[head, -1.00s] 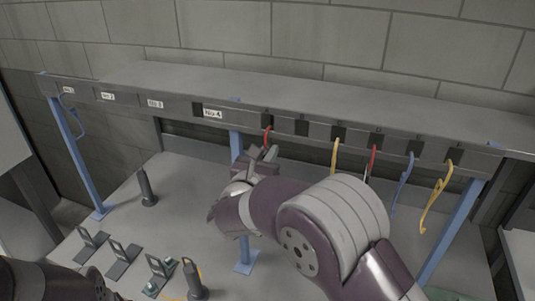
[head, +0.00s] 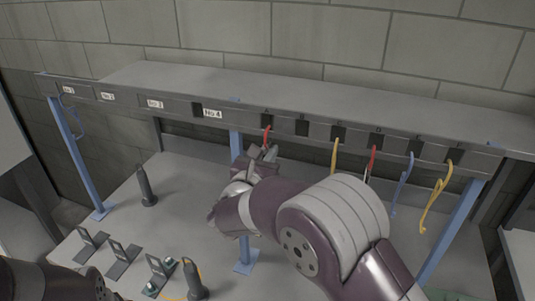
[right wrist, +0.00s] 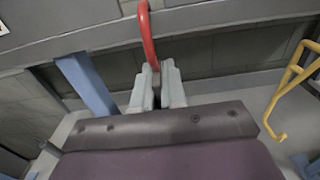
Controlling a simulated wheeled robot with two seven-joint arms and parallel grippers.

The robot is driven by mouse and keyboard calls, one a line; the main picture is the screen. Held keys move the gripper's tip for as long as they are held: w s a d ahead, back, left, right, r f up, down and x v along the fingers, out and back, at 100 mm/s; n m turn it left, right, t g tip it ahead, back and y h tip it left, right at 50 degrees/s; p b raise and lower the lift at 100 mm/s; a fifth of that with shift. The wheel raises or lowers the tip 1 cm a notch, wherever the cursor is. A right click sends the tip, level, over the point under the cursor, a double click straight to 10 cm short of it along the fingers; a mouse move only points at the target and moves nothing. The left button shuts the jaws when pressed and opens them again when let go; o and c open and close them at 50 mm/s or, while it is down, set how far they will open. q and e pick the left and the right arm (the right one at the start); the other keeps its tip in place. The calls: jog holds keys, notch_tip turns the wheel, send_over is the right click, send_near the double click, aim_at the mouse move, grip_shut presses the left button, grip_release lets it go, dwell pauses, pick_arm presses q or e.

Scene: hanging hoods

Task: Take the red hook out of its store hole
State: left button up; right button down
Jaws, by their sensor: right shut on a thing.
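A red hook (head: 266,136) hangs from the hole marked A in the rail, just right of the No 4 label. My right gripper (head: 264,153) is below that hole, shut on the hook's lower part. In the right wrist view the red hook (right wrist: 148,38) comes down from the rail between the two pale fingertips (right wrist: 157,84). Its top end is at the rail, and its lower end is hidden between the fingers. A second red hook (head: 372,161) hangs at hole D. My left gripper is not in view; only part of my left arm shows at bottom left.
Yellow hooks (head: 335,155) (head: 435,195) and a blue hook (head: 402,184) hang right of my right gripper. Another blue hook (head: 74,118) hangs at the far left. Blue posts (head: 236,145) carry the rail (head: 300,128). Several small stands and dark upright pieces (head: 146,186) are on the table.

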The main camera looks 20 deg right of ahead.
jog(key=shift+r, duration=0.15)
jog(key=shift+r, duration=1.2)
jog(key=shift+s+a+f+b, duration=0.1)
jog(key=shift+s+a+b, duration=0.2)
jog(key=shift+b, duration=0.1)
jog(key=b+v, duration=0.2)
jog(key=shift+s+a, duration=0.2)
jog(key=shift+s, duration=0.1)
